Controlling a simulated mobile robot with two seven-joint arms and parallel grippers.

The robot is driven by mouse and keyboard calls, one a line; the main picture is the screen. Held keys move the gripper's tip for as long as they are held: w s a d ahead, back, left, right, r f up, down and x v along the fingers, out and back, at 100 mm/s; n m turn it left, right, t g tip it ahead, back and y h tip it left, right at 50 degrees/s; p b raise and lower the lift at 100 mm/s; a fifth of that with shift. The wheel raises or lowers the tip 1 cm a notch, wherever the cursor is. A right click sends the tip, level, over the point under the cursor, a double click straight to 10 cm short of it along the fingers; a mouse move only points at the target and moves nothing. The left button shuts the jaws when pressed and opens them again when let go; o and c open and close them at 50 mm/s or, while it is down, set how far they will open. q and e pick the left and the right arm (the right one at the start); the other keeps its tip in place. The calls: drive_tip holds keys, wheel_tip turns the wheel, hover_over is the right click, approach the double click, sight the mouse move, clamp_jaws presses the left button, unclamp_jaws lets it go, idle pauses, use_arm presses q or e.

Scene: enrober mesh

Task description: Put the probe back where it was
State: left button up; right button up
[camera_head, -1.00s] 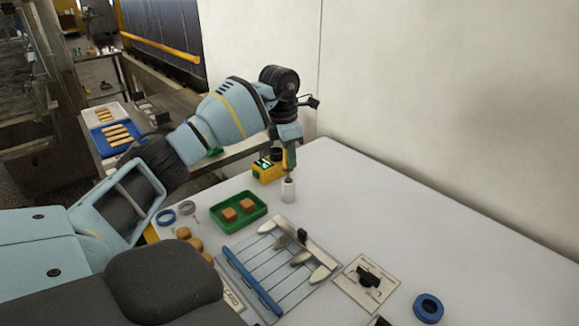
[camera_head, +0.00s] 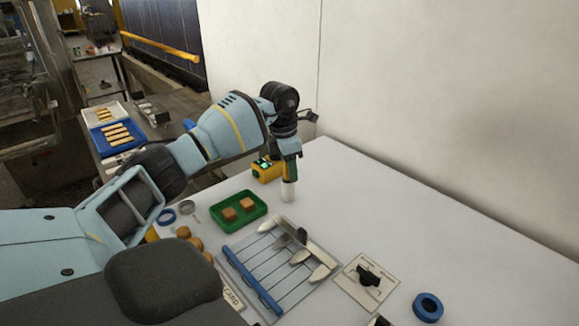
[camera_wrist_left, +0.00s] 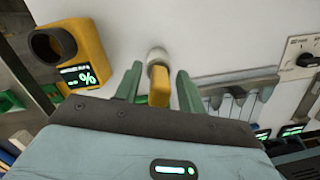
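The probe has a yellow handle (camera_wrist_left: 159,88) and stands in a small white cup (camera_head: 288,192). The cup also shows behind the handle in the left wrist view (camera_wrist_left: 157,56). My left gripper (camera_head: 289,178) points down over the cup. In the left wrist view its two green fingers (camera_wrist_left: 160,80) stand on either side of the handle, with a narrow gap visible on each side. The probe's lower part is hidden. A yellow meter (camera_head: 265,171) with a lit screen and a round dark-lined holder (camera_wrist_left: 52,45) stands left of the cup. My right gripper is out of view.
A green tray (camera_head: 218,227) with two brown blocks is in front of the cup. A rack (camera_head: 237,270) with a blue bar, a switch plate (camera_head: 350,291) and a blue ring (camera_head: 428,307) lie nearer. The wall (camera_head: 430,90) is behind; the table's right side is clear.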

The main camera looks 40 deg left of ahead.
use_arm(q)
drive_tip(key=shift+r, duration=0.1)
drive_tip(key=r, duration=0.4)
drive_tip(key=s+r, duration=0.1)
drive_tip(key=r, duration=0.7)
drive_tip(key=shift+s+a, duration=0.15)
drive_tip(key=shift+a, duration=0.2)
